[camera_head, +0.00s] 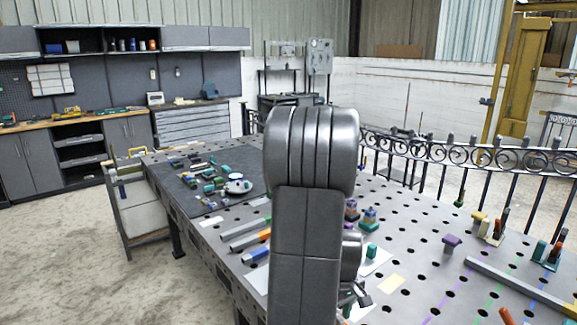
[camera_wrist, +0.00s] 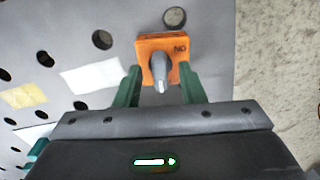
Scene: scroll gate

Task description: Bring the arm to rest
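My arm fills the middle of the head view, its grey links standing in front of the perforated steel table (camera_head: 430,225). My gripper shows in the wrist view (camera_wrist: 161,70), with two dark green fingers set apart. An orange block (camera_wrist: 148,50) with a grey knob and dark lettering lies between the fingertips. The fingers stand close along its sides; I cannot tell whether they press on it. The block appears near the table's edge. In the head view my gripper is mostly hidden behind my arm.
A dark mat (camera_head: 190,170) with several small parts covers the table's far left. Metal bars (camera_head: 245,240) lie left of my arm. A purple-topped block (camera_head: 451,243) and a long grey bar (camera_head: 520,285) are at the right. A scroll railing (camera_head: 470,155) runs behind the table.

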